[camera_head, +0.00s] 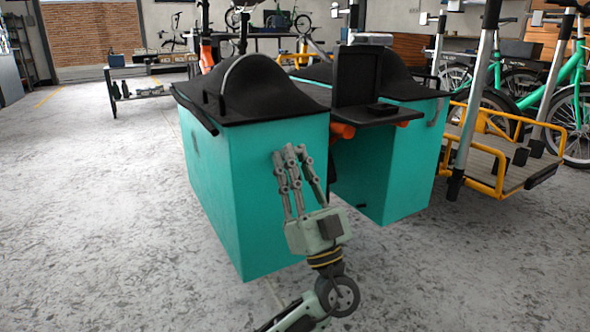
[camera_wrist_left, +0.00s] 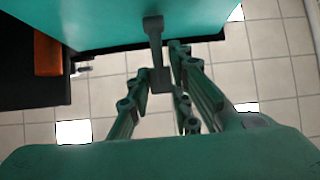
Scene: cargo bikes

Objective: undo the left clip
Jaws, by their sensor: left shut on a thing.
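My left gripper (camera_head: 290,158) is at the near face of the left teal cargo bag (camera_head: 262,225), just below its black cover (camera_head: 258,92). In the left wrist view, a small grey clip (camera_wrist_left: 154,35) lies against the teal bag (camera_wrist_left: 105,22). Its lower end is between the fingers of my left gripper (camera_wrist_left: 160,78), which are shut on it. In the head view, the fingers hide the clip, and I cannot tell whether it is fastened. My right gripper is not in view.
A second teal bag (camera_head: 395,180) stands to the right, with a black rack (camera_head: 372,112) between the bags. A yellow-framed cargo bike (camera_head: 500,150) is farther right. The grey floor (camera_head: 90,220) on the left is clear.

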